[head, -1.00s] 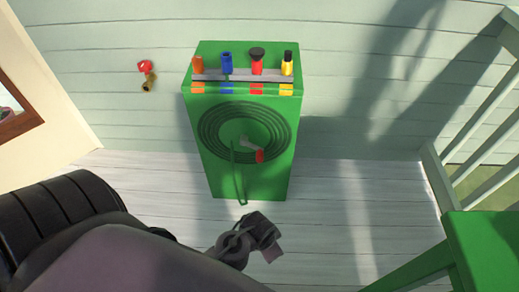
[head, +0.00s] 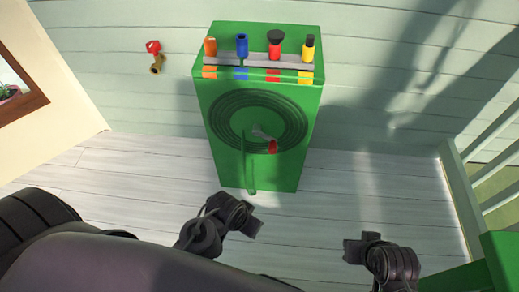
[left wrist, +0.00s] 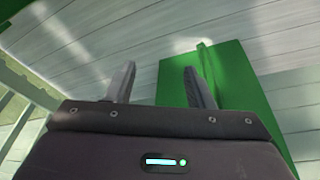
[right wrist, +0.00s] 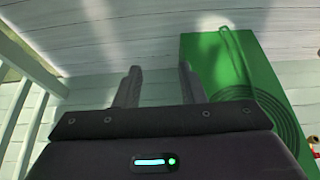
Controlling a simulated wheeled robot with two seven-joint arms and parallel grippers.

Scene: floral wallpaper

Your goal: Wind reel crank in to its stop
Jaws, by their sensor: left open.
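The hose reel is a dark green coil (head: 224,122) on the front of a green cabinet (head: 283,178). Its crank is a short grey arm (head: 262,134) at the coil's centre, pointing right and slightly down to a red handle (head: 272,147). A green hose end (head: 250,178) hangs below the coil. My left gripper (head: 250,220) is open and empty, below and in front of the cabinet. My right gripper (head: 355,250) is lower right of the cabinet; its fingers stand apart and empty in the right wrist view (right wrist: 158,82). Both are clear of the crank.
Orange, blue, red and yellow nozzles stand in a grey rack (head: 258,60) on the cabinet top. A red-handled brass tap (head: 154,57) is on the wall at left. A white railing (head: 497,140) and green furniture (head: 502,255) are at right. Floor (head: 370,195) before the cabinet is clear.

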